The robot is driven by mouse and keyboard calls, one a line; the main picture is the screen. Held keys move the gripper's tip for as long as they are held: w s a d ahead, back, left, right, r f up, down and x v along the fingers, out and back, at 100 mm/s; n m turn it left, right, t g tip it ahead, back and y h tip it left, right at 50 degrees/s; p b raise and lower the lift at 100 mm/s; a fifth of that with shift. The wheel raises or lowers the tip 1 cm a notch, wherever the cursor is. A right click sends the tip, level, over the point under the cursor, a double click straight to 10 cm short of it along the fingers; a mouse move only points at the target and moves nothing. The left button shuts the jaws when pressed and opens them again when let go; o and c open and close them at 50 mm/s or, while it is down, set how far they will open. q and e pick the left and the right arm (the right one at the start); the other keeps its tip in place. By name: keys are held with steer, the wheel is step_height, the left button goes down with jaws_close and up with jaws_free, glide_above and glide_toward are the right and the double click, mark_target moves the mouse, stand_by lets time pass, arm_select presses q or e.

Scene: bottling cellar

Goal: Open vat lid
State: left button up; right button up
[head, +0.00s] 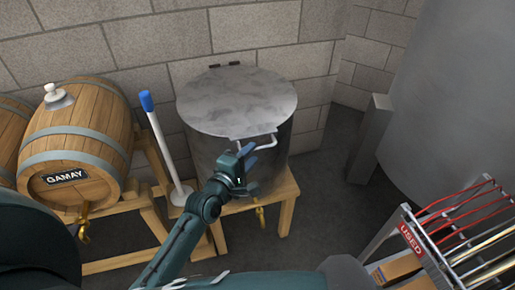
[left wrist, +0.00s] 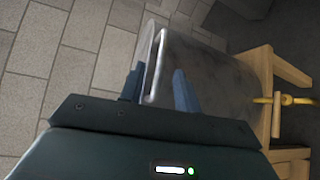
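The vat (head: 210,152) is a grey metal drum on a wooden stand. Its round grey lid (head: 237,100) lies flat and closed on top, with dark hinges (head: 225,66) at the back by the wall. A pale bar handle (head: 262,143) sticks out from the lid's front edge; it also shows in the left wrist view (left wrist: 155,70). My left gripper (head: 250,150) is at the handle in front of the vat. In the left wrist view its fingers (left wrist: 158,88) are apart, with the handle between them, nearer the left finger. My right gripper is not in view.
A wooden barrel marked GAMAY (head: 92,135) lies on a rack at left. A white pole with a blue top (head: 162,145) stands between barrel and vat. The stand (head: 288,190) has a brass tap below. A large grey tank (head: 455,110) and a USED rack (head: 411,240) are at right.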

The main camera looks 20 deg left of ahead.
mark_target(257, 148)
arm_select(q)
steer(key=shift+x, duration=2.05)
steer(key=shift+c, duration=0.2)
jaws_close()
